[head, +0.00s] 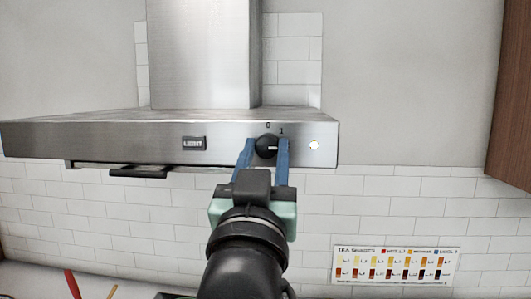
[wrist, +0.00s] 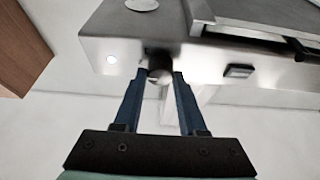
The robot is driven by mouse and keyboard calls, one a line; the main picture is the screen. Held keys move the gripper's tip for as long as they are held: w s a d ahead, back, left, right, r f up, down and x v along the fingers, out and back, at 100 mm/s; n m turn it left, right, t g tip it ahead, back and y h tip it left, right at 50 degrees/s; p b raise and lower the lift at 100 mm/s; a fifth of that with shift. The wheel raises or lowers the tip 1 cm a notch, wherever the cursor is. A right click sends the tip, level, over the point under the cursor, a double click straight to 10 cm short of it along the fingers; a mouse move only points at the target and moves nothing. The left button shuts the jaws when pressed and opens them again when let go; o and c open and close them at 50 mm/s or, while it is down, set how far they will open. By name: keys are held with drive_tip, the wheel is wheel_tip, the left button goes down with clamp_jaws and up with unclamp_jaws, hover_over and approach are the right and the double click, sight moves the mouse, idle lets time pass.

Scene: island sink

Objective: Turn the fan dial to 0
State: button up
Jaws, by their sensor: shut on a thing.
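The fan dial (head: 266,146) is a round black knob on the steel front of the range hood (head: 90,138). The marks 0 and 1 are printed above it, 0 at the top and 1 to the upper right. A pale line on the dial points right, away from the 0. My gripper (head: 265,150) reaches up from below, with one blue finger on each side of the dial, shut on it. In the wrist view, the dial (wrist: 160,74) shows between the two fingertips (wrist: 158,78).
A LIGHT button (head: 194,143) is left of the dial, and a lit round indicator (head: 314,145) is to its right. A brown cabinet (head: 510,100) stands at the far right. A tea shades chart (head: 395,266) is on the tiled wall below.

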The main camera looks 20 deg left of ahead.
clamp_jaws()
drive_tip(key=shift+n, duration=0.5)
drive_tip(key=n+y, duration=0.1)
drive_tip(key=n, duration=0.1)
drive_tip(key=n+g+y, duration=0.1)
drive_tip(key=shift+w+d+n+y+b, duration=0.1)
drive_tip(key=shift+d+n+y+b, duration=0.1)
drive_tip(key=shift+n+y+b, duration=0.15)
drive_tip(key=n+g+y+b, duration=0.1)
drive_tip(key=n, duration=0.2)
drive_tip(key=n+g+y, duration=0.1)
drive_tip(key=n, duration=0.2)
drive_tip(key=shift+n+b, duration=0.35)
drive_tip(key=n+g+b, duration=0.1)
drive_tip(key=n, duration=0.2)
drive_tip(key=n+g+y, duration=0.1)
drive_tip(key=n+g, duration=0.1)
drive_tip(key=n, duration=0.1)
drive_tip(key=shift+d+r+b, duration=0.1)
drive_tip(key=shift+r+b, duration=0.05)
drive_tip(key=shift+b, duration=0.2)
drive_tip(key=shift+r+n+g+h, duration=0.1)
drive_tip(key=shift+n+g+h, duration=0.25)
drive_tip(key=shift+n, duration=0.9)
drive_tip(key=shift+r+n+g+h, duration=0.1)
drive_tip(key=shift+n+g, duration=0.35)
drive_tip(key=shift+n, duration=0.8)
